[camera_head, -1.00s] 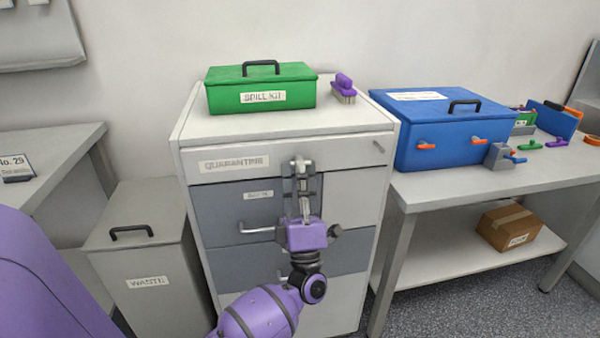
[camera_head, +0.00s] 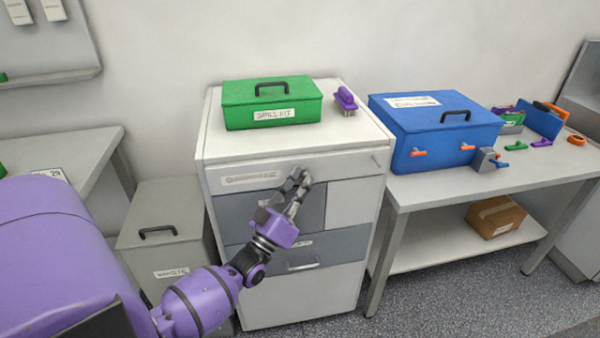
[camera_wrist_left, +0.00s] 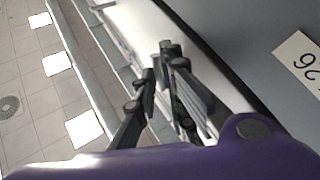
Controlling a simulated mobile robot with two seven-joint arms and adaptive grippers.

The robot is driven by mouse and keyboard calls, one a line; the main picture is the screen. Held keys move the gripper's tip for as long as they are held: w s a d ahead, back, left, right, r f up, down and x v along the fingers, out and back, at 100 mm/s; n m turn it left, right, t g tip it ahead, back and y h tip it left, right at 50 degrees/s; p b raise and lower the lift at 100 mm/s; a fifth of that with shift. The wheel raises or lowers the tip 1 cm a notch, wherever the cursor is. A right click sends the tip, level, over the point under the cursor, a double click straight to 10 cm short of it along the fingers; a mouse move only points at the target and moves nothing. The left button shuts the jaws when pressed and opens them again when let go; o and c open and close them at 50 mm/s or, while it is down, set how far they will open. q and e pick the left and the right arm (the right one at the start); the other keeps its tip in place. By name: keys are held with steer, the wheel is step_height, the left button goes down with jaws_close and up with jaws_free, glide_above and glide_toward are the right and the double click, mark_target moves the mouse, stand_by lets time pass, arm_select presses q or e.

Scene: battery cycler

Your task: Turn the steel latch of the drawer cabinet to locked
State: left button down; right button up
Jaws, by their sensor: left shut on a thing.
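The drawer cabinet (camera_head: 345,200) stands in the middle of the head view, its drawers looking closed. A small steel latch (camera_head: 376,160) shows as a short slanted bar at the upper right of its front. My left gripper (camera_head: 300,178) is at the middle of the top drawer (camera_head: 345,165), well left of the latch. It is shut on what looks like that drawer's handle, mostly hidden by the fingers. The left wrist view shows the two dark fingers (camera_wrist_left: 165,85) close together; what they hold is unclear there. My right gripper is not in view.
A green spill kit box (camera_head: 270,103) and a purple brush (camera_head: 346,99) sit on the cabinet. A grey waste bin (camera_head: 165,220) stands close on the left. A table (camera_head: 420,193) with a blue box (camera_head: 435,135) stands on the right. The floor in front right is free.

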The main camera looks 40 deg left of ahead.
arm_select(q)
step_height(320, 180, up, 2)
steer(key=m+g+p, duration=0.2)
steer(key=p, duration=0.1)
steer(key=m+g+h+p, duration=0.1)
steer(key=m+g+p, duration=0.1)
steer(key=p, duration=0.1)
steer(key=shift+a+h+p, duration=0.1)
steer(key=shift+h+p, duration=0.2)
steer(key=shift+p, duration=0.05)
steer(key=shift+m+g+p, duration=0.35)
steer(key=shift+m+g, duration=0.05)
steer(key=shift+f+m+g+p, duration=0.15)
steer(key=shift+m+g+p, duration=0.15)
steer(key=shift+g+p, duration=0.15)
steer(key=shift+s+f+p, duration=0.1)
steer(key=shift+p, duration=0.2)
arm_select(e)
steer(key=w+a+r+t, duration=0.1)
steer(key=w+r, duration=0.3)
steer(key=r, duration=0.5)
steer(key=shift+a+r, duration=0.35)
arm_select(q)
steer(key=shift+f+g, duration=0.2)
steer(key=shift+g, duration=0.15)
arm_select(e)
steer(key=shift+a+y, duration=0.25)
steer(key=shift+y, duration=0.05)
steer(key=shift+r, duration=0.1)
